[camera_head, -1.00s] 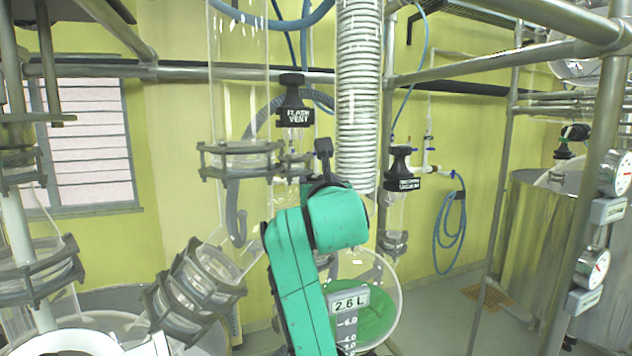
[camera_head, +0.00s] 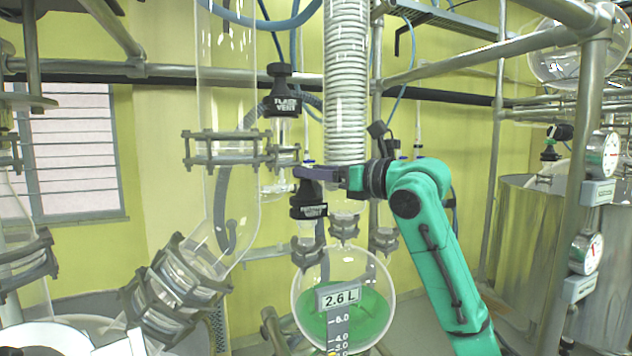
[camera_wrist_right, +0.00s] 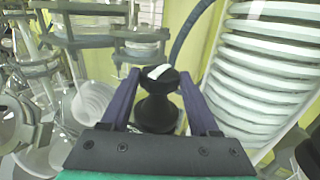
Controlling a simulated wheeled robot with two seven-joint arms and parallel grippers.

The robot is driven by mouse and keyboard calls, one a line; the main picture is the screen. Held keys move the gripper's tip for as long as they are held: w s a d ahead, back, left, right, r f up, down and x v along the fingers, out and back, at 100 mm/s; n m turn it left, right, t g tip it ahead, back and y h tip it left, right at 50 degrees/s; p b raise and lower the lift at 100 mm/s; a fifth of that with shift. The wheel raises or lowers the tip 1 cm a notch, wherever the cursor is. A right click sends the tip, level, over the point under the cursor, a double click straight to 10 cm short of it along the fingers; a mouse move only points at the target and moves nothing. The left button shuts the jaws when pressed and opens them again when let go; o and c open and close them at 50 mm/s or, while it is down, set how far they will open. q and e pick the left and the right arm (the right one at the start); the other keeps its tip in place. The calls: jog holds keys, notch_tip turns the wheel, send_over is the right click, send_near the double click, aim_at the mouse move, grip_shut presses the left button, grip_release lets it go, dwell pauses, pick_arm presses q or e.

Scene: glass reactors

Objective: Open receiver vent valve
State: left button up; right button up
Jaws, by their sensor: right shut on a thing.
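The receiver vent valve (camera_head: 309,205) is a black knob with a label too small to read surely, above the round glass receiver (camera_head: 343,300) with green liquid marked 2.6 L. My right gripper (camera_head: 312,174) comes in from the right and is shut on the knob's upper part. In the right wrist view the black knob (camera_wrist_right: 158,100), with a white mark on top, sits between the two purple fingers of my right gripper (camera_wrist_right: 160,100). Whether the valve is open or closed cannot be told. My left gripper is not in view.
A second black valve labelled FLASH VENT (camera_head: 281,95) stands just up and left. A coiled glass condenser (camera_head: 345,90) rises behind my gripper. Glass columns with clamps (camera_head: 228,150) stand to the left. Metal frame pipes (camera_head: 480,60) and gauges (camera_head: 590,245) are at the right.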

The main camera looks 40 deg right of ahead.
jog(key=shift+y, duration=0.3)
jog(key=shift+f, duration=0.1)
jog(key=o, duration=1.3)
jog(key=shift+w, duration=0.1)
jog(key=shift+c, duration=0.2)
jog(key=shift+o, duration=0.6)
jog(key=shift+w+a, duration=0.25)
jog(key=shift+d, duration=0.1)
